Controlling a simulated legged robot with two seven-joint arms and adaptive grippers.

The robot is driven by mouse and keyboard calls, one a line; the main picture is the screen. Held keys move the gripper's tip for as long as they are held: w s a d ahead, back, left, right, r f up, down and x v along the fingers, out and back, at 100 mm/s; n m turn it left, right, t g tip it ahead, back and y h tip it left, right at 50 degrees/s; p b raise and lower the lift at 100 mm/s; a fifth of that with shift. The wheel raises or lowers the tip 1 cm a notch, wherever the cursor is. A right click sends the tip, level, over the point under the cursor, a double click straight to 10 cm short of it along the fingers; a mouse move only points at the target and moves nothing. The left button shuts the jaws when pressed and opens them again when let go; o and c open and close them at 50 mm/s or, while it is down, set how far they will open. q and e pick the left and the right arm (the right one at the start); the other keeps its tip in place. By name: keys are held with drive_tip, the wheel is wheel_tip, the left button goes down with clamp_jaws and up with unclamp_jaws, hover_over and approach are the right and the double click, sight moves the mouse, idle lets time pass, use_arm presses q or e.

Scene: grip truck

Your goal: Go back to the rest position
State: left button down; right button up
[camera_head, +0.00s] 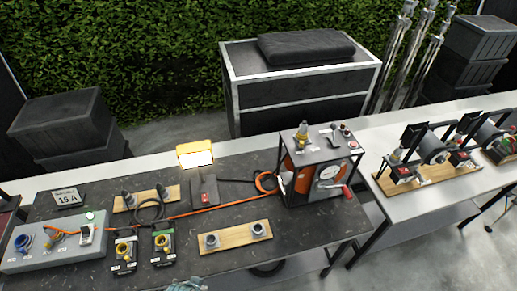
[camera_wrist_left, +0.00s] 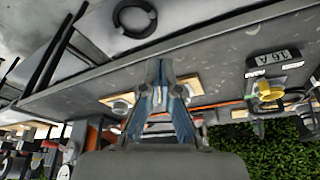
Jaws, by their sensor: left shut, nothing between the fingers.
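My left gripper (camera_wrist_left: 160,72) shows in the middle of the left wrist view, with its two blue-sided fingers brought together at the tips and nothing held. In the head view, only a small bluish piece, which looks like the left gripper (camera_head: 187,285), shows at the bottom edge, in front of the dark worktable (camera_head: 310,235). A wooden strip with two round sockets (camera_head: 236,237) lies on the table beyond it. The left gripper appears apart from these things, though its height over the table is hard to tell. My right gripper is in neither view.
A grey socket box (camera_head: 55,250) stands at the table's left. A lit lamp (camera_head: 195,155) and a framed machine with a red handle (camera_head: 318,168) stand further back. Orange cable (camera_head: 225,206) crosses the table. A white table (camera_head: 430,195) with motor units adjoins at right.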

use_arm(q)
drive_tip(key=s+a+f+g+b, duration=0.1)
drive_tip(key=s+f+b, duration=0.15)
drive_tip(key=f, duration=1.25)
drive_tip(key=s+a+f+b, duration=0.1)
drive_tip(key=f+b, duration=0.2)
drive_tip(key=f, duration=1.2)
drive_tip(key=s+a+f+g+y+b, duration=0.1)
drive_tip(key=s+a+f+b, duration=0.2)
drive_tip(key=s+f, duration=1.5)
wheel_tip(320, 180, down, 3)
drive_tip(key=shift+f+g+b, duration=0.15)
drive_tip(key=shift+g+b, duration=0.15)
drive_tip(key=shift+b, duration=0.2)
drive_tip(key=shift+s+a, duration=0.1)
